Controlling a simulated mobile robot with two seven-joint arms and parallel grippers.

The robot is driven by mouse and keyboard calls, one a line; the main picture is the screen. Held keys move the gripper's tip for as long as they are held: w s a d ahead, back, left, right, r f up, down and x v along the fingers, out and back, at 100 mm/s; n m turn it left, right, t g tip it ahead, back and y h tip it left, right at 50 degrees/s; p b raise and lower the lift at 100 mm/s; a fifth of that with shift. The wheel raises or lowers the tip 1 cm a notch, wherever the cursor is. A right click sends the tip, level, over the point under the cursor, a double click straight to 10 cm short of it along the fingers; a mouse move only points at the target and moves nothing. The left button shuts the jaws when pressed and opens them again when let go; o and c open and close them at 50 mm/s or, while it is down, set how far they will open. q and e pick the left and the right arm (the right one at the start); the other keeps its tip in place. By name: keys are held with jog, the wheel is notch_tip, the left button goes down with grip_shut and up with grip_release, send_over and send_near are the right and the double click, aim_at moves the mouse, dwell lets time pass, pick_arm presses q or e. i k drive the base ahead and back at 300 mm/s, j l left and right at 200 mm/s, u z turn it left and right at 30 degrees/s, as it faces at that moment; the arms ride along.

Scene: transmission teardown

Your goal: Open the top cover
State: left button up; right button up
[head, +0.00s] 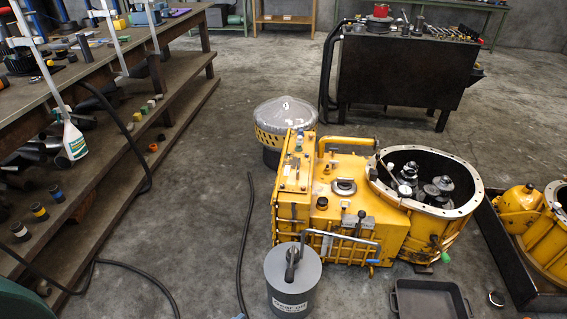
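A large yellow transmission housing (395,232) lies on the concrete floor right of centre. A raised rectangular yellow plate (293,172) with small fittings runs along its left top edge. A round ring-shaped fitting (344,187) sits on its middle top face. A curved yellow pipe (346,141) rises behind it. I cannot tell which of these parts is the top cover. The wide round flange (474,201) at its right end is open, and metal gears or shafts (437,187) show inside. Neither of my grippers is in view.
A grey canister (293,282) and a black tray (428,299) stand in front of the housing. A clear-domed drum (285,118) stands behind it. Another yellow casting (530,215) lies right. A dark hose (245,235) crosses the floor left. A tool cabinet (398,75) stands behind.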

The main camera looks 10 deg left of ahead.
aim_at(295, 172)
jog(key=i+j, duration=0.2)
jog(key=j, duration=0.15)
jog(key=i+j+z, duration=0.1)
jog(key=j, duration=0.3)
jog(key=i+j, duration=0.3)
jog(key=i+j+z, duration=0.1)
jog(key=j, duration=0.4)
jog(key=i+j, duration=0.25)
jog(key=j, duration=0.15)
jog(key=z, duration=3.5)
jog(key=u, duration=2)
